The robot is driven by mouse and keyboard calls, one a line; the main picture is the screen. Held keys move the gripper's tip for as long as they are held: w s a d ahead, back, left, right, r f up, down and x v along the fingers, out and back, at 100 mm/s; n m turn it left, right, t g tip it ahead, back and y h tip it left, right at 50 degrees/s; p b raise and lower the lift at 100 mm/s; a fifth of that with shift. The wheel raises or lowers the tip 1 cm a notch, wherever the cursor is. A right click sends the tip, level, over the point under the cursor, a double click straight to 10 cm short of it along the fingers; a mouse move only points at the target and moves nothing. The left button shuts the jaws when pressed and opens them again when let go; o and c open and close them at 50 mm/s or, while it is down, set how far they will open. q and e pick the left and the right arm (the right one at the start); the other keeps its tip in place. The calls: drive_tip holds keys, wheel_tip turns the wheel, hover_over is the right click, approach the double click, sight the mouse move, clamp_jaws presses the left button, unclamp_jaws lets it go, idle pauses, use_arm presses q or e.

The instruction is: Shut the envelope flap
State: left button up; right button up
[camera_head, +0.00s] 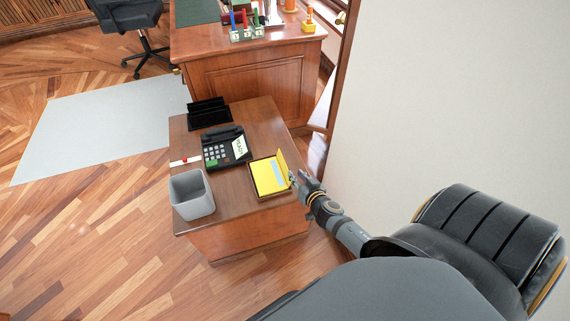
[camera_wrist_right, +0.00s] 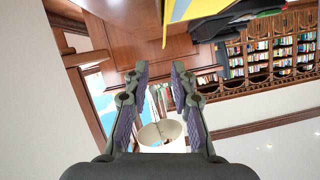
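The yellow envelope (camera_head: 266,179) lies on the small wooden desk, within a thin brown border like a shallow tray, with a pale blue patch on it. Its yellow flap (camera_head: 283,162) appears raised along the right side. My right gripper (camera_head: 294,178) is just right of the flap, close to it; I cannot tell whether they touch. In the right wrist view my right gripper (camera_wrist_right: 157,72) has its fingers apart with nothing held between them. A yellow edge (camera_wrist_right: 190,9) shows at the top of that view, beyond the fingers. My left gripper is not in view.
The small desk (camera_head: 245,215) also bears a black telephone (camera_head: 217,155), a grey bin (camera_head: 192,194) and a black holder (camera_head: 208,112). A larger desk (camera_head: 255,80) stands behind. A pale wall (camera_head: 450,90) is close on the right. Floor left of the desk is clear.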

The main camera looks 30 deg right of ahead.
sight(285, 164)
drive_tip(key=shift+y, duration=0.3)
drive_tip(key=x, duration=1)
drive_tip(key=shift+a+f, duration=0.1)
drive_tip(key=shift+a, duration=0.05)
drive_tip(key=shift+w+f, duration=0.1)
drive_tip(key=shift+w, duration=0.2)
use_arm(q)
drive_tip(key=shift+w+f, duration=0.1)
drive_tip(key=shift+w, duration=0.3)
use_arm(e)
clamp_jaws()
